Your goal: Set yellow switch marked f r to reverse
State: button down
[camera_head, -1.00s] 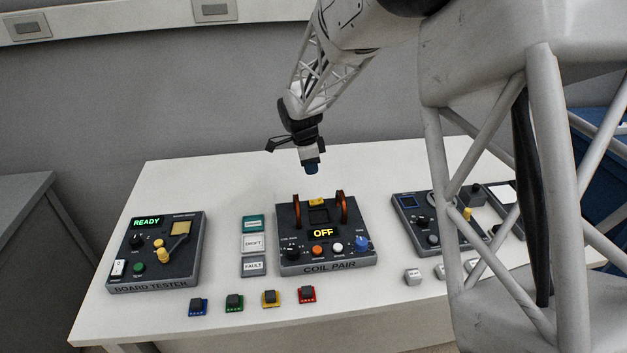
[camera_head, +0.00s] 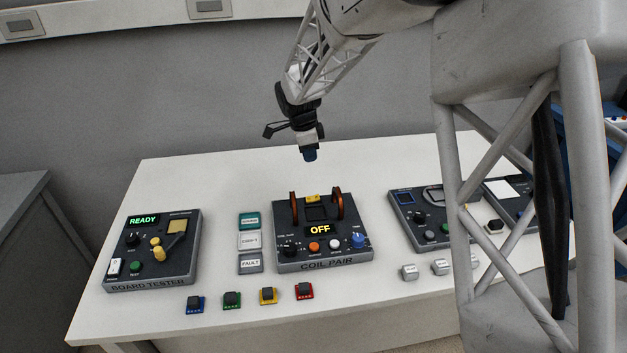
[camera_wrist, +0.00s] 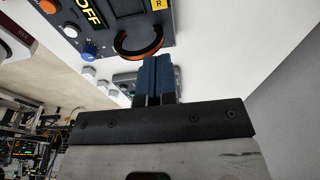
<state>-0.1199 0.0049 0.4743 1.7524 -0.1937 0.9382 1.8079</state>
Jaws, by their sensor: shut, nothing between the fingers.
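The yellow switch (camera_head: 313,198) sits at the back of the dark COIL PAIR box (camera_head: 322,266), between two copper coils. It is too small in the head view to tell which way it is set. In the wrist view a yellow piece with an R (camera_wrist: 159,4) is cut off by the top edge. My gripper (camera_head: 310,157) hangs above and behind the box, apart from it. Its blue fingers are shut and empty, and in the wrist view the fingertips (camera_wrist: 156,58) show close to one coil (camera_wrist: 141,50) in the picture.
The box display (camera_head: 320,230) reads OFF. A BOARD TESTER (camera_head: 150,284) stands at left, with label tiles (camera_head: 249,241) between. Small colored blocks (camera_head: 268,296) lie along the front. Another dark device (camera_head: 420,218) is at right. The table behind the boxes is clear.

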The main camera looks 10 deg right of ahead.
aim_at(318, 196)
jog(key=shift+f, duration=0.1)
jog(key=f, duration=0.4)
jog(key=d+f, duration=0.1)
jog(key=f, duration=0.4)
jog(key=d+f, duration=0.1)
jog(key=f, duration=0.3)
jog(key=shift+d+f, duration=0.1)
jog(key=shift+f, duration=0.25)
